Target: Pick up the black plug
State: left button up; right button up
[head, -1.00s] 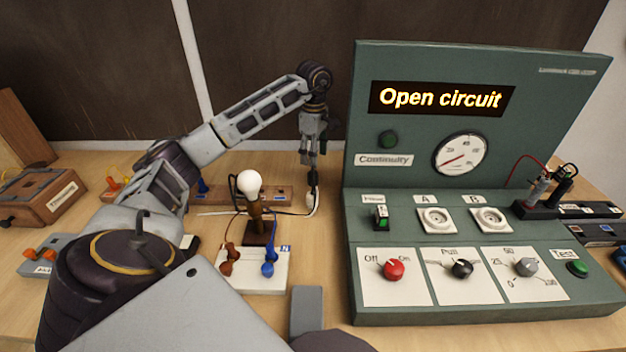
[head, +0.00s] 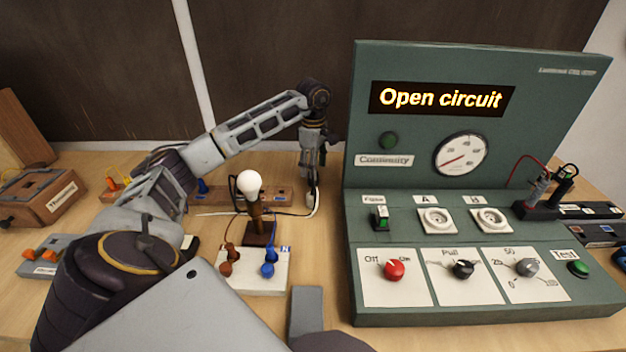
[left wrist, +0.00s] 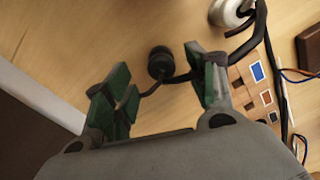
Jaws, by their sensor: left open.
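The black plug (left wrist: 160,62) shows in the left wrist view with a dark cable running from it. It lies between and slightly beyond the green-padded fingers of my left gripper (left wrist: 160,84), which is open, with visible gaps on both sides. In the head view my left gripper (head: 311,176) points down over the back of the table, between the lamp and the green panel. The plug is largely hidden by the fingers there. My right gripper is not in view.
The lamp with a white bulb (head: 249,184) stands left of the gripper, behind a white terminal board (head: 240,278). The green tester panel (head: 450,185) reading "Open circuit" rises close on the right. A wooden strip (head: 225,190) and loose cables lie nearby.

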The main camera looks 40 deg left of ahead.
pick_arm(q)
jog(key=shift+s+f, duration=0.1)
jog(key=shift+f, duration=1.75)
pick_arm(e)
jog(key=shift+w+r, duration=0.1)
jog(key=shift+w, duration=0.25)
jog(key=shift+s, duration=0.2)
pick_arm(q)
jog(key=shift+c, duration=1.1)
jog(key=c, duration=0.9)
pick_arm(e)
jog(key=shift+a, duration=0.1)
pick_arm(q)
jog(key=shift+r, duration=0.1)
